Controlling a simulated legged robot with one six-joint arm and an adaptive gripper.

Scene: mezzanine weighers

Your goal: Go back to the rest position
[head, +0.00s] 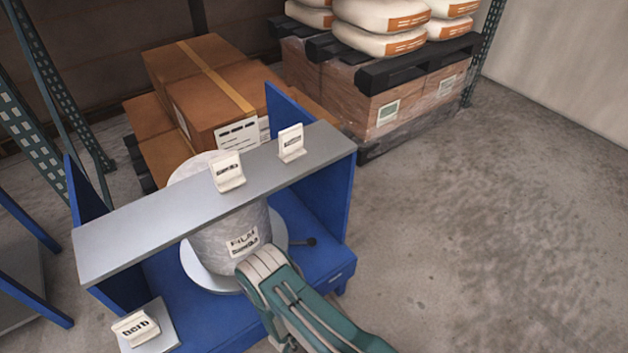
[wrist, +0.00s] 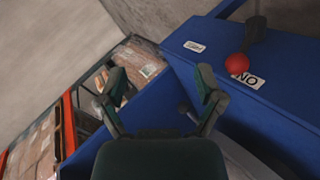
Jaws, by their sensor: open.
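My gripper (wrist: 160,95) is open in the wrist view, its two dark green fingers spread with nothing between them. It is over or beside the blue weigher frame, which fills much of that view. In the head view my teal arm reaches in from the bottom toward the blue weigher stand (head: 335,215); the fingers cannot be made out there. A wrapped grey drum-like load (head: 225,240) with a label stands on a round pale plate (head: 205,270) under the grey shelf (head: 150,220). A red ball knob (wrist: 237,66) on a dark lever stands beside a "NO" label (wrist: 247,80).
Two white tags (head: 228,172) (head: 291,143) stand on the shelf, and another sign (head: 135,328) sits at lower left. Brown boxes (head: 205,90) and a pallet with sacks (head: 380,25) are behind. The concrete floor at right is clear.

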